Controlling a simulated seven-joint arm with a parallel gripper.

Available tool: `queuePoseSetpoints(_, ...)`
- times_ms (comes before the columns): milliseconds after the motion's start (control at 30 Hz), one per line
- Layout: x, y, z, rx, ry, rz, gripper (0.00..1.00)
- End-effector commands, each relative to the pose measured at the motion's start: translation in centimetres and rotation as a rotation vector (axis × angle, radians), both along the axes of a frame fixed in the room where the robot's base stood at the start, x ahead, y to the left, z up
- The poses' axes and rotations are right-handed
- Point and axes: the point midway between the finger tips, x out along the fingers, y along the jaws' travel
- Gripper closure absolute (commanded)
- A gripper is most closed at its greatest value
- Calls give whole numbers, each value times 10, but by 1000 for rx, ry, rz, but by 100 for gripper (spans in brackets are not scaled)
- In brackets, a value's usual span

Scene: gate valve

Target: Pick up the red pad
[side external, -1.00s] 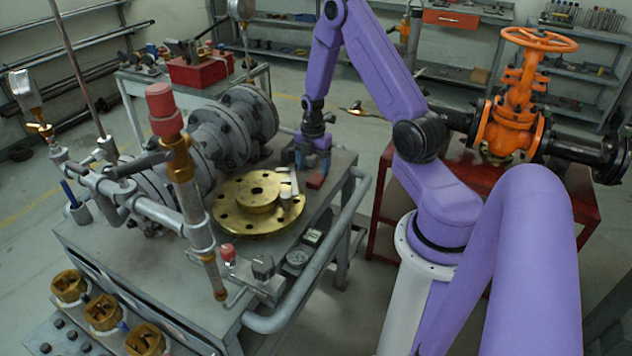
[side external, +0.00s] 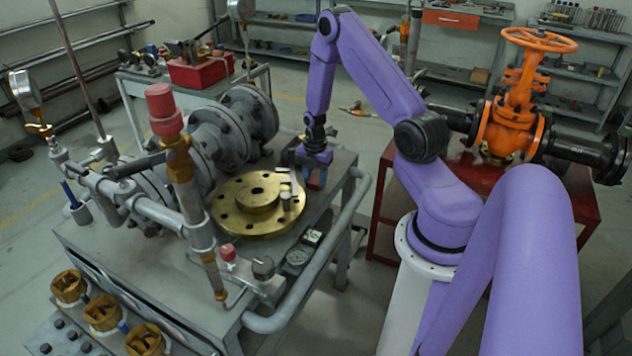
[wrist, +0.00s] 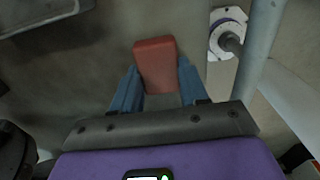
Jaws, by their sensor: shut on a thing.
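The red pad (wrist: 155,60) is a small flat-faced block, seen in the wrist view between the two blue fingers of my gripper (wrist: 158,74). The fingers are shut on its sides, and its far end sticks out beyond them. In the side view my gripper (side external: 314,175) points down at the right end of the grey bench, just behind the brass flange. There the fingers largely hide the pad. I cannot tell whether the pad touches the bench top.
The brass flange (side external: 256,205) lies close to my gripper, with small metal parts on its right edge. The grey pipe assembly (side external: 225,130) stands to the left. A grey rail (side external: 335,225) runs along the bench's right side.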

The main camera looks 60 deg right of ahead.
Motion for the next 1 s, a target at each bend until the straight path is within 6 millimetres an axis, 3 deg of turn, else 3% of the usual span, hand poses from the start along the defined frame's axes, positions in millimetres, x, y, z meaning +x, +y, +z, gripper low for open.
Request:
queuePoseSetpoints(333,0,0,6,0,-1,0,85)
queuePoseSetpoints(567,1,0,31,-1,-3,0,85)
queuePoseSetpoints(1000,-55,36,98,2,1,2,85)
